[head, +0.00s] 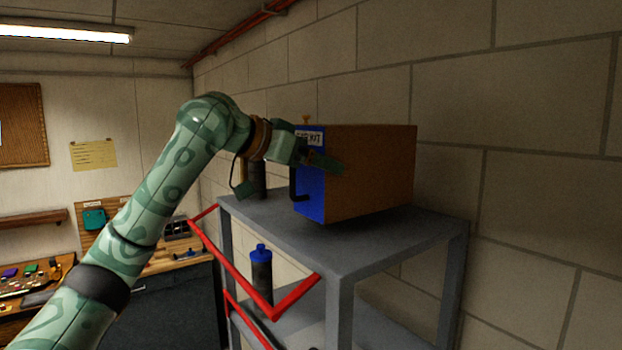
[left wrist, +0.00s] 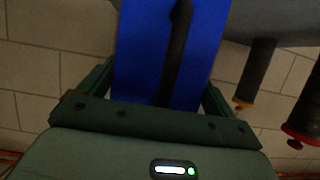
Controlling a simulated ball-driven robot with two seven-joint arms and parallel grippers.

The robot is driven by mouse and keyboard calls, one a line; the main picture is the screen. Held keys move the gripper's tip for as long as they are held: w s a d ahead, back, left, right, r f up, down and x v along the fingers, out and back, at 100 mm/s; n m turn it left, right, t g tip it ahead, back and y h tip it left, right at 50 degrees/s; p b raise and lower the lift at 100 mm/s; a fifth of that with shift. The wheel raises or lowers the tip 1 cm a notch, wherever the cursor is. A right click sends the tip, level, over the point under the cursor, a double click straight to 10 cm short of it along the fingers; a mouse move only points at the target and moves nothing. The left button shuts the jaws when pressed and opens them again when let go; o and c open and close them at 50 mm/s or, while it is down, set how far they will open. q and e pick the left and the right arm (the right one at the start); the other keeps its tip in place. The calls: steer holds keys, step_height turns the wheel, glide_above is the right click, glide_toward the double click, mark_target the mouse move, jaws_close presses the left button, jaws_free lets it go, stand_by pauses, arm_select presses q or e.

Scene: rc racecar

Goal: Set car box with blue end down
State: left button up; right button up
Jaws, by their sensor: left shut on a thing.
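The car box (head: 368,172) is a brown box with a blue end (head: 310,195), a white label and a black handle. It lies on its side at the top of the grey cart, with the blue end facing left. I cannot tell whether its underside touches the cart top. My left gripper (head: 316,158) is shut on the box at its blue end, one finger showing along the near side. In the left wrist view the blue end (left wrist: 140,50) and its dark handle (left wrist: 177,55) sit between the fingers. My right gripper is not in view.
The grey cart (head: 290,232) has a red rail (head: 235,265) on its left. A dark cylinder (head: 257,180) stands behind my gripper, and a blue-capped bottle (head: 261,275) stands lower down. A block wall (head: 520,90) is close behind the box. The front cart top is clear.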

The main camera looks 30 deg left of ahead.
mark_target(304, 178)
arm_select(q)
steer(key=f, duration=0.2)
steer(key=shift+w+a+f, duration=0.1)
steer(key=shift+a+f, duration=0.2)
steer(key=shift+f, duration=0.05)
steer(key=shift+w+a+f, duration=0.1)
steer(key=shift+a+f, duration=0.35)
steer(key=shift+a, duration=0.05)
steer(key=shift+d, duration=0.1)
steer(key=o, duration=0.9)
steer(key=shift+d, duration=0.2)
steer(key=shift+c, duration=0.2)
steer(key=shift+d+r, duration=0.1)
steer(key=shift+d, duration=0.1)
steer(key=shift+a, duration=0.15)
steer(key=shift+s+a+r, duration=0.15)
steer(key=shift+s+a, duration=0.05)
steer(key=shift+s, duration=0.2)
steer(key=b+v, duration=0.1)
steer(key=v, duration=1)
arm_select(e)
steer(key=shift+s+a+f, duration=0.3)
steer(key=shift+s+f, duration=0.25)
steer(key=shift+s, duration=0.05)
